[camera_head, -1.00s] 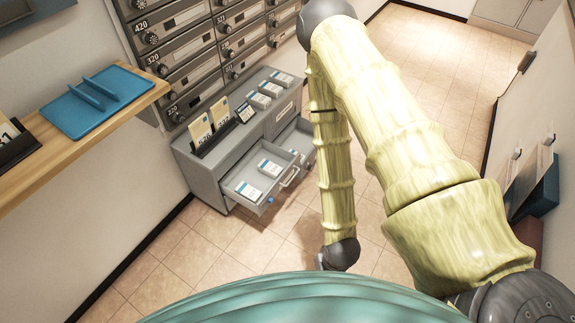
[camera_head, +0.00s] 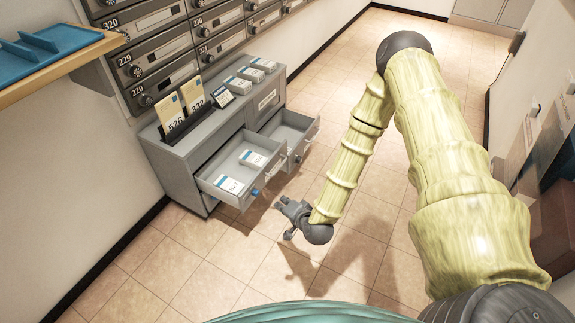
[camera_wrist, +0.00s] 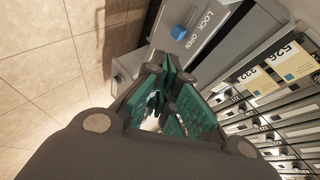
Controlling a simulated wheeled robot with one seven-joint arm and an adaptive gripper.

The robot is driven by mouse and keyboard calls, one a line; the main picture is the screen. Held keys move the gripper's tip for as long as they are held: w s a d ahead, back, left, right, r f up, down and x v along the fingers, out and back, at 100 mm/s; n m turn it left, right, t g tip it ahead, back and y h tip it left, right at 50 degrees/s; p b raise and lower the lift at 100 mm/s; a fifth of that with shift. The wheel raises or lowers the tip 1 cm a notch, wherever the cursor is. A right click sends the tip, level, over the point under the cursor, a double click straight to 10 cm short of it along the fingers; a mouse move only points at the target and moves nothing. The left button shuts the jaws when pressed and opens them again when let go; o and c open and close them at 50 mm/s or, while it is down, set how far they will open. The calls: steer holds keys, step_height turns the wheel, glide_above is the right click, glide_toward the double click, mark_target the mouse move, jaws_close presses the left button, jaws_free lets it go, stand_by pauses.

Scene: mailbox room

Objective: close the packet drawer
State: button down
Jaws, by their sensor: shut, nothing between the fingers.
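The packet drawer (camera_head: 218,193) is the left of two pulled-out drawers in the grey cabinet (camera_head: 178,160). It holds white-and-blue packets (camera_head: 252,158). A blue slider (camera_head: 255,192) sits on its front; in the wrist view a blue slider (camera_wrist: 178,32) shows beside the words LOCK and OPEN on a grey front (camera_wrist: 196,35). My gripper (camera_head: 285,212) is in front of the drawer and to its right, low over the floor, apart from it in the head view. Its teal fingers (camera_wrist: 170,105) are together with nothing between them.
The right drawer (camera_head: 290,130) also stands open and looks empty. Cards and small boxes (camera_head: 250,74) stand on the cabinet top. Mailboxes (camera_head: 165,70) line the wall behind. A wooden shelf (camera_head: 60,65) with a blue tray is at upper left. Tiled floor (camera_head: 215,260) in front is clear.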

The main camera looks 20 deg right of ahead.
steer(key=w+d+f+m+t+h+b, duration=0.2)
steer(key=w+d+f+m+t+b, duration=0.1)
steer(key=w+d+b, duration=0.3)
steer(key=m+t+h+b, duration=0.2)
steer(key=m+t+b, duration=0.15)
steer(key=b, duration=0.75)
glide_toward(284, 145)
steer(key=w+d, duration=0.1)
steer(key=w, duration=0.2)
steer(key=shift+w+a+r+m+g, duration=0.1)
steer(key=shift+w+m+g, duration=0.05)
steer(key=shift+w+m, duration=0.15)
steer(key=shift+w+a+r+m+g, duration=0.1)
steer(key=shift+w+r+m, duration=0.05)
steer(key=shift+w, duration=0.25)
